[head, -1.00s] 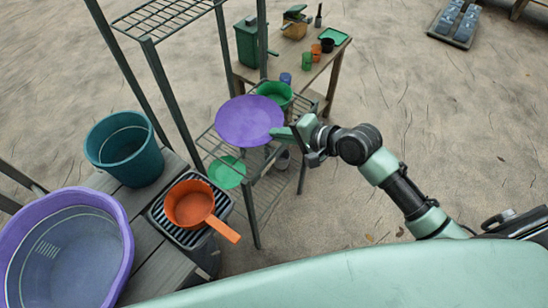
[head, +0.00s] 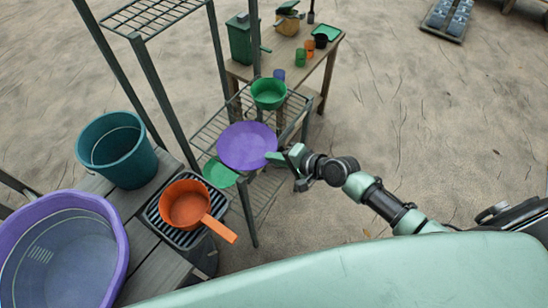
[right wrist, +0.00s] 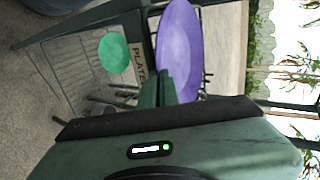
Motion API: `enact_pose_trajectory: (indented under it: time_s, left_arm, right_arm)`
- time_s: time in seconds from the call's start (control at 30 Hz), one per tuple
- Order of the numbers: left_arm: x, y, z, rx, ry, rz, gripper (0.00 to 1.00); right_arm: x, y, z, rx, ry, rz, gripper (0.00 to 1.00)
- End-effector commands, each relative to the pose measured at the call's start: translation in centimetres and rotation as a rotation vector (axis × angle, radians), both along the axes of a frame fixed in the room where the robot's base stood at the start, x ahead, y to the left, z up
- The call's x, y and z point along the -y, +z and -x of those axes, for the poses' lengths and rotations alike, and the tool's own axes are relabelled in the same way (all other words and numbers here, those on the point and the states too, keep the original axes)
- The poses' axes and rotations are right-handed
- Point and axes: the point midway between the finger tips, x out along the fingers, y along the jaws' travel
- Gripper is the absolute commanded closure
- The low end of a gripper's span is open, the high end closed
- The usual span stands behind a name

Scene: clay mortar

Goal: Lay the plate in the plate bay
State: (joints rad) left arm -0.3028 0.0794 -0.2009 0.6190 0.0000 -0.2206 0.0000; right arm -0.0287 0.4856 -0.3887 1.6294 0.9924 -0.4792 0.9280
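A purple plate (head: 246,146) is held out level in front of the wire rack (head: 302,104). My right gripper (head: 278,157) is shut on its near right edge. In the right wrist view the fingers (right wrist: 160,88) pinch the rim of the purple plate (right wrist: 180,48). A label reading PLATE (right wrist: 139,66) shows beside a wire shelf (right wrist: 75,70) there. A green round dish (right wrist: 113,53) lies on that shelf, and it also shows in the head view (head: 219,173), partly under the plate. My left gripper is not in view.
A green bowl (head: 268,93) stands on the rack shelf behind the plate. Rack posts (head: 247,212) rise close to the plate. An orange pan (head: 187,205), teal bucket (head: 117,150) and purple tub (head: 60,262) sit on the left bench. A wooden table (head: 290,55) stands behind.

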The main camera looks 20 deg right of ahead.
Motion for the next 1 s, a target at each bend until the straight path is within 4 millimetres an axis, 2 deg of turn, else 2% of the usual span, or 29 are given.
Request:
enact_pose_trajectory:
  time_s: [0.17,0.2,0.27,0.3,0.67,0.77,1.0]
  left_arm:
    - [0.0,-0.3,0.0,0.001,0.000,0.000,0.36]
    - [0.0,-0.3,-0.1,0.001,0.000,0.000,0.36]
    - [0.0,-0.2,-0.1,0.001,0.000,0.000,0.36]
    - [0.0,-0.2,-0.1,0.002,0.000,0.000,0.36]
    - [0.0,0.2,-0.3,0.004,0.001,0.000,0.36]
    - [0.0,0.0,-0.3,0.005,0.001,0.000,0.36]
    - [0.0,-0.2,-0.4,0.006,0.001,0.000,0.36]
  right_arm:
    - [0.0,-0.3,0.0,0.001,-0.001,0.000,1.00]
    - [0.0,-0.4,0.0,0.000,0.000,0.000,0.95]
    - [0.0,-0.3,0.0,0.000,0.000,0.000,0.79]
    - [0.0,-0.3,0.0,-0.001,0.000,0.001,0.76]
    - [0.1,0.3,0.1,-0.001,0.000,0.001,0.76]
    - [0.8,0.6,1.0,-0.001,-0.001,0.002,0.76]
    - [3.4,3.2,4.5,-0.002,0.003,0.005,0.76]
